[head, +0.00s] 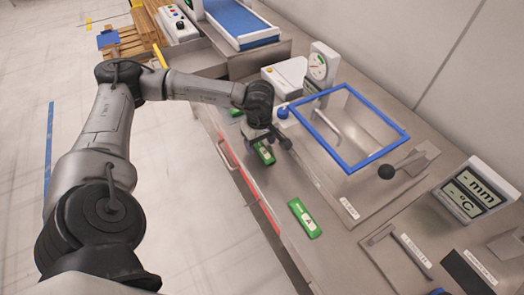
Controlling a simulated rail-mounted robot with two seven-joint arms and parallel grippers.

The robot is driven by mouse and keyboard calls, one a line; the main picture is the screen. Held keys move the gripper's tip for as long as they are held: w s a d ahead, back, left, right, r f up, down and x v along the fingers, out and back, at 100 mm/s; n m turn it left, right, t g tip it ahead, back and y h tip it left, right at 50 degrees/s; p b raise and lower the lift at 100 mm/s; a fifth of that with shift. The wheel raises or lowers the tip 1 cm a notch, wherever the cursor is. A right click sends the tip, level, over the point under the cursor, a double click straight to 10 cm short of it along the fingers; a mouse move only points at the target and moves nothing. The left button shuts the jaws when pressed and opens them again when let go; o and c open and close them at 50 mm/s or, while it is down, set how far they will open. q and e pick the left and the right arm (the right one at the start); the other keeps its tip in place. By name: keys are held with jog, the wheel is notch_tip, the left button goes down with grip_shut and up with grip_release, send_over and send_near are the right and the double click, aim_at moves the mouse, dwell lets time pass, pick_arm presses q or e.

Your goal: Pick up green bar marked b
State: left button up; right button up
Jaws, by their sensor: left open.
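My left gripper (262,143) comes in from the left, points down and is open, over a green bar (266,154) on the bench. The bar has a white label whose letter I cannot read clearly. The gripper hides part of this bar, and I cannot tell whether they touch. A second green bar (304,218), marked A, lies nearer on the bench. Another green piece (236,112) shows behind my left wrist, mostly hidden. My right gripper is not in view.
A blue-framed clear cover (345,165) with a black ball knob (386,172) stands right of the bars. A dial gauge (318,66) is behind it, and a display (475,190) at right. A red rail (247,184) runs along the bench's left edge.

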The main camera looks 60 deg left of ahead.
pick_arm(q)
jog(key=shift+f, duration=0.45)
jog(key=shift+c, duration=0.4)
jog(key=c, duration=0.9)
jog(key=shift+r, duration=0.2)
jog(key=shift+c, duration=0.2)
